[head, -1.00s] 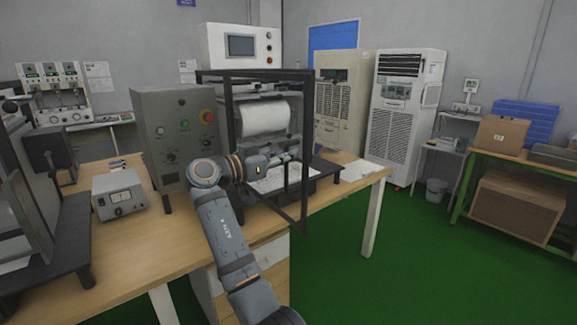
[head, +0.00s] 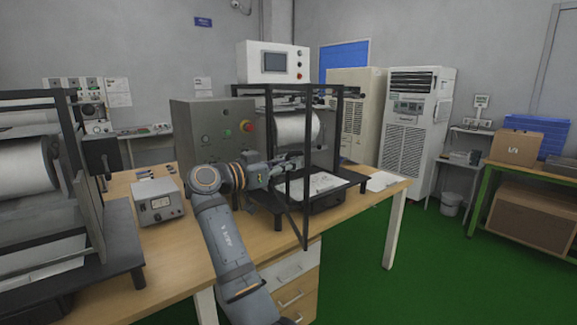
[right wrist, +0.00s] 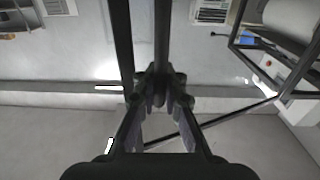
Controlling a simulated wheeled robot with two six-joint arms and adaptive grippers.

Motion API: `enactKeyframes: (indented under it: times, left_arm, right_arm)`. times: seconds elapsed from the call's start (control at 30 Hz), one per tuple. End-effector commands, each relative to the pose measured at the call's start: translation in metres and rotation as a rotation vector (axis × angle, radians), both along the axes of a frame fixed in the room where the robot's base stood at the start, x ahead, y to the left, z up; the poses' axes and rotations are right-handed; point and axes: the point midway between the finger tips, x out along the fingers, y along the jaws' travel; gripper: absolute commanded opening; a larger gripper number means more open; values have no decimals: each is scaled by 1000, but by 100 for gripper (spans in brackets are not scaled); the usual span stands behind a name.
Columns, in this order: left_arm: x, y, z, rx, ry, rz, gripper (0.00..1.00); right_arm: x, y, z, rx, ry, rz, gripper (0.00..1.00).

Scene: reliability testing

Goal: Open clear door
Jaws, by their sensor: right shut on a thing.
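The clear door (head: 307,218) has a thin black frame and hangs on the black-framed test machine (head: 339,125) on the table. It stands swung out toward me, seen nearly edge-on. My right gripper (head: 289,164) is at the door's frame at mid height, shut on it. In the right wrist view, the fingers of my right gripper (right wrist: 160,90) close around a dark bar of the door frame (right wrist: 162,35). The exact contact is dark and hard to make out. The left gripper is not in view.
A grey control box (head: 205,125) stands left of the machine, with a small meter box (head: 157,203) in front of it. A second machine (head: 90,185) fills the left edge. Drawers (head: 295,290) lie under the table (head: 235,240). Green floor (head: 440,270) is free at right.

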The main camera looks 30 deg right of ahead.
Motion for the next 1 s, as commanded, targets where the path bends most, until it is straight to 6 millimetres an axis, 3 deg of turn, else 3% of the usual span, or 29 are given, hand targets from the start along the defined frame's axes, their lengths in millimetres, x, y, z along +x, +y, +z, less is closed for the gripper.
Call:
enactKeyframes:
  times: [0.17, 0.2, 0.37, 0.7, 1.0]
  left_arm:
    - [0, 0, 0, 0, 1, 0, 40]
    - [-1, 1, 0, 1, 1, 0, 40]
    - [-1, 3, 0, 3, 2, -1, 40]
    - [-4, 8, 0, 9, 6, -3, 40]
    - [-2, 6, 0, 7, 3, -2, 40]
  right_arm:
    - [-1, 0, -4, 7, 5, -4, 0]
    - [-1, 0, -4, 8, 5, -4, 13]
    - [0, 0, -3, 5, 3, -2, 33]
    - [0, 3, -2, 4, 2, 0, 33]
    - [-2, 56, -3, 6, 3, 2, 33]
